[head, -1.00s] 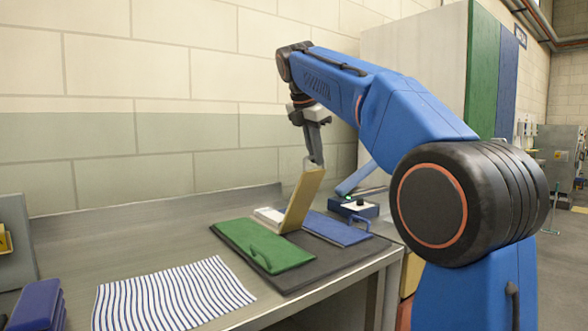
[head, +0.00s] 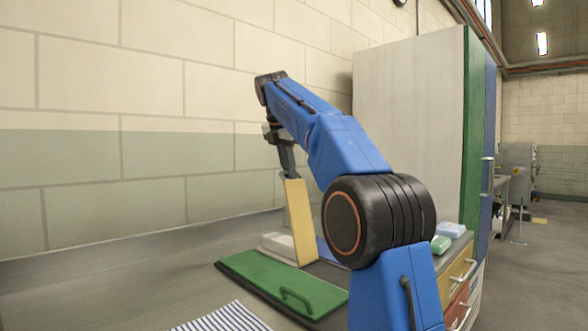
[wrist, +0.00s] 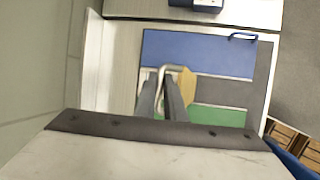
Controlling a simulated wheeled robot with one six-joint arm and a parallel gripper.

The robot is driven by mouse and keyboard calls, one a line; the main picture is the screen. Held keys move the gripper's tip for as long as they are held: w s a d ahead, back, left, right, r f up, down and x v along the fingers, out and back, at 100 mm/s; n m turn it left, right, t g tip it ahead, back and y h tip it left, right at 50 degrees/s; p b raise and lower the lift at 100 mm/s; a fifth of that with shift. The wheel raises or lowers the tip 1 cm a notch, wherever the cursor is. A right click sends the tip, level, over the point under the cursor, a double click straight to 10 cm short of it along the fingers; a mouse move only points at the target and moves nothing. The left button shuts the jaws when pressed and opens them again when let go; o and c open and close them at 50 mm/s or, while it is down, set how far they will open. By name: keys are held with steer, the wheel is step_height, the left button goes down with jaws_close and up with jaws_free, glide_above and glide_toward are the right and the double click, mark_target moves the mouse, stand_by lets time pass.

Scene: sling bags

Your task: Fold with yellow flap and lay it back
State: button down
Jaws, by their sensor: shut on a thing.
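The yellow flap (head: 299,222) stands nearly upright, its top tilted slightly left, with its lower edge near the dark mat. My gripper (head: 290,176) is shut at its top edge. In the wrist view my gripper (wrist: 162,88) has its fingers close together around a pale handle loop, and the yellow flap (wrist: 187,84) shows edge-on beside them. The green flap (head: 280,285) lies flat in front, with a green handle. The blue flap (wrist: 200,52) lies flat on the other side. A white block (head: 278,243) lies at the yellow flap's foot, on its left.
The dark mat (wrist: 246,92) lies under the flaps on the grey bench. A striped cloth (head: 225,318) lies at the front. A wall runs behind, and a tall cabinet (head: 408,130) stands at the right. The bench left of the flaps is clear.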

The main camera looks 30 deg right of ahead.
steer(key=shift+w+a+f+g+h, duration=0.15)
steer(key=shift+w+f+g, duration=0.1)
steer(key=shift+w, duration=0.5)
steer(key=shift+w+a+f+g+h, duration=0.15)
steer(key=shift+w+f+g, duration=0.1)
steer(key=shift+w, duration=0.45)
steer(key=shift+w+a, duration=0.1)
steer(key=shift+w, duration=0.05)
steer(key=c, duration=1.8)
jaws_free()
steer(key=shift+w+f, duration=0.15)
steer(key=shift+w, duration=0.05)
steer(key=shift+c, duration=0.2)
steer(key=shift+s, duration=0.1)
